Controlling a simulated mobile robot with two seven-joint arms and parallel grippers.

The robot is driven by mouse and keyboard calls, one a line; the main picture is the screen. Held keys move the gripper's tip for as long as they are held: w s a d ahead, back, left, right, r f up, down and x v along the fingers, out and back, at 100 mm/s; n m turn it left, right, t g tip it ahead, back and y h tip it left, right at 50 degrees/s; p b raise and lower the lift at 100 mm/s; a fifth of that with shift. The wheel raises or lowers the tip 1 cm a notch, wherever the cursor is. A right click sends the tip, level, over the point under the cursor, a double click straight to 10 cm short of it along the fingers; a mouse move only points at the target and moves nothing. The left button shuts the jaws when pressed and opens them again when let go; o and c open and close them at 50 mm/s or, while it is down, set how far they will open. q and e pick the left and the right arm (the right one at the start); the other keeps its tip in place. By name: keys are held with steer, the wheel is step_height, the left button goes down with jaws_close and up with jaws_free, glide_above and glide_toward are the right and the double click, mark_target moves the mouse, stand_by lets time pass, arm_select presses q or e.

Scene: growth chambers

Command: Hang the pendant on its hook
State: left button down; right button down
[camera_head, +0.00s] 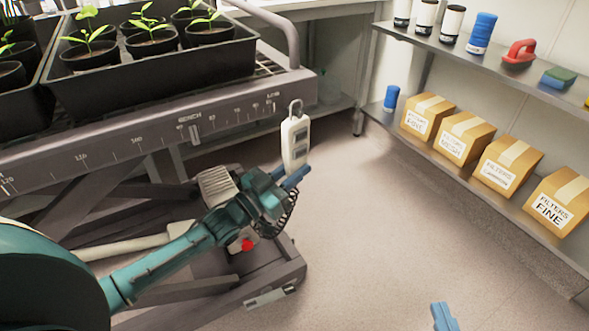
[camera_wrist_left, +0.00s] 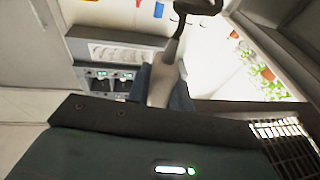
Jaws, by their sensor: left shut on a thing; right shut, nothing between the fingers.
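The pendant (camera_head: 294,143) is a slim pale handset with dark panels on its face and a metal loop at its top. My left gripper (camera_head: 290,178) is shut on its lower end and holds it nearly upright in front of the bench's right end, above the floor. In the left wrist view the pendant (camera_wrist_left: 163,86) shows as a pale body between blue fingers, with a dark loop beyond it. My right gripper (camera_head: 443,317) shows only its blue fingertips at the bottom edge, empty and far from the pendant. I cannot make out the pendant's hook.
The bench (camera_head: 190,133) carries black trays (camera_head: 160,72) of seedlings, with a scale along its edge and a curved handle (camera_head: 288,28) at its end. Shelves at right hold filter boxes (camera_head: 465,140), bottles and a sponge (camera_head: 558,78). Open floor (camera_head: 370,230) lies between.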

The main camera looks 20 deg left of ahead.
arm_select(q)
steer(key=shift+f+b, duration=0.3)
steer(key=shift+f, duration=0.1)
steer(key=shift+f, duration=0.25)
steer(key=shift+s+f+b, duration=0.1)
steer(key=shift+f+b, duration=0.1)
steer(key=shift+b, duration=0.1)
steer(key=c, duration=0.9)
jaws_free()
steer(key=shift+f, duration=0.1)
